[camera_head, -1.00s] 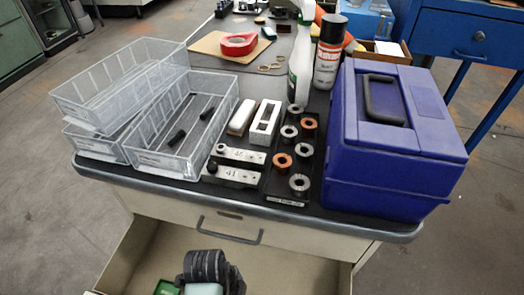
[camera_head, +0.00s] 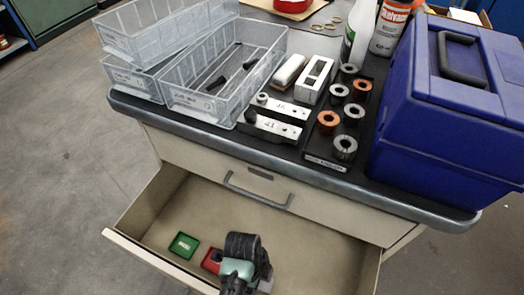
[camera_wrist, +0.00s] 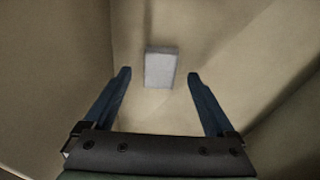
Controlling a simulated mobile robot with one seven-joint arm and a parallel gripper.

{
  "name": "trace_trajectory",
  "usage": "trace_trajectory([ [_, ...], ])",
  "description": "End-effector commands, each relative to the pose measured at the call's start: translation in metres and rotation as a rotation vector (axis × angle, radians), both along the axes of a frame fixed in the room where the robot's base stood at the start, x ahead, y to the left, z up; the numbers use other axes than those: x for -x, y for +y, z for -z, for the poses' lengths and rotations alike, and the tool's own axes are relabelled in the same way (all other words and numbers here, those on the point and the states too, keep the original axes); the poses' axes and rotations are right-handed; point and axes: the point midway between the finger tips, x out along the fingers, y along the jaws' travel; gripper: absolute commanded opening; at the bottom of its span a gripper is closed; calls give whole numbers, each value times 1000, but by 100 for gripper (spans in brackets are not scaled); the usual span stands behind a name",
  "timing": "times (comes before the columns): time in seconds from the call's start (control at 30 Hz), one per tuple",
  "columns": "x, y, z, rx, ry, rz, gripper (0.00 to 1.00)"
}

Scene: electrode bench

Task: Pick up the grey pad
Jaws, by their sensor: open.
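The grey pad (camera_wrist: 160,68) lies on the bare floor of the open drawer in the wrist view. It appears between and slightly beyond my two fingertips, with a gap on each side. My gripper (camera_wrist: 159,75) is open and empty, pointing down into the drawer. In the head view my dark wrist (camera_head: 242,250) is over the drawer and hides its own fingers. A small pale grey patch (camera_head: 265,286) beside it may be the pad, mostly hidden by my arm.
The open drawer (camera_head: 150,215) has walls around my gripper. A green box (camera_head: 184,245) and a red box (camera_head: 211,260) lie to its left. The drawer's right part is clear. Above, the bench holds clear bins (camera_head: 220,100) and a blue case (camera_head: 450,110).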

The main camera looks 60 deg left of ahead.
Motion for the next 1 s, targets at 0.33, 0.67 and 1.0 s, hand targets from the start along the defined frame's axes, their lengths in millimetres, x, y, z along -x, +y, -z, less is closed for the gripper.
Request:
trace_trajectory([
  [0.33,-1,-2,17,-1,1,-1,90],
  [0.67,-1,-2,17,-1,1,-1,31],
  [1.0,-1,-2,16,-1,1,-1,2],
])
